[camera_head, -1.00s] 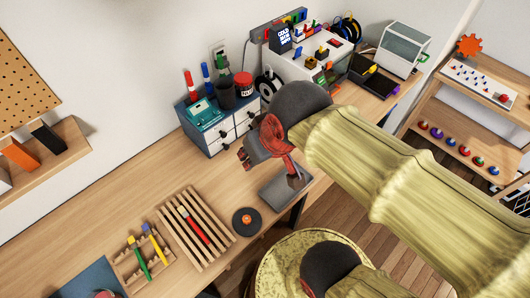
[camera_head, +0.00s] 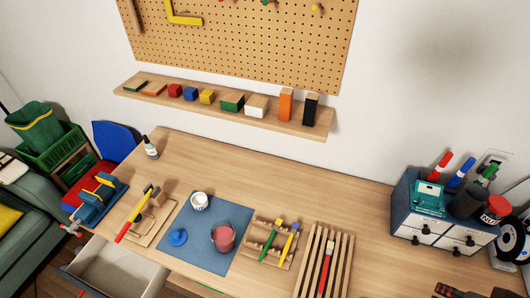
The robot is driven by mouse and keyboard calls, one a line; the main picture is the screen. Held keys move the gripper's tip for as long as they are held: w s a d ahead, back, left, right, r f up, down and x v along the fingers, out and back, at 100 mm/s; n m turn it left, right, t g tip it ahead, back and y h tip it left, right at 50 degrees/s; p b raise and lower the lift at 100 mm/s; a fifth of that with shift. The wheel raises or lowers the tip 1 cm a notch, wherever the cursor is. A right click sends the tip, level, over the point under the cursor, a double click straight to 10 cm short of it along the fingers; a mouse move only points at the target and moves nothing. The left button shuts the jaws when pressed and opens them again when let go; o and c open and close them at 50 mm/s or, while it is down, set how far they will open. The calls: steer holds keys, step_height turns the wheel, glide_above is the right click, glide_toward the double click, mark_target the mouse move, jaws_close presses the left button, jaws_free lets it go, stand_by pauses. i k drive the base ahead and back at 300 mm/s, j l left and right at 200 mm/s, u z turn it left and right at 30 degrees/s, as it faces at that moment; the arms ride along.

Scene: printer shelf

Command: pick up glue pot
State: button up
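A small white pot (camera_head: 199,201) stands on the blue mat (camera_head: 232,210) on the bench; it may be the glue pot, but I cannot read a label. A pink-red pot (camera_head: 223,238) stands on the same mat, nearer the front. A flat round blue lid-like piece (camera_head: 178,237) lies to its left. My gripper (camera_head: 462,292) shows only as dark and red parts at the bottom right edge, far to the right of the mat. Most of it is cut off, so I cannot tell its opening.
A hammer (camera_head: 137,214) lies on a wooden holder left of the mat. A tool rack (camera_head: 272,244) and slatted rack (camera_head: 325,262) stand right of it. A blue vise (camera_head: 97,198) is at the left end. An open drawer (camera_head: 115,272) juts out below. The bench behind the mat is clear.

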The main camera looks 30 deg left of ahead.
mark_target(200, 200)
steer(key=u, duration=2.15)
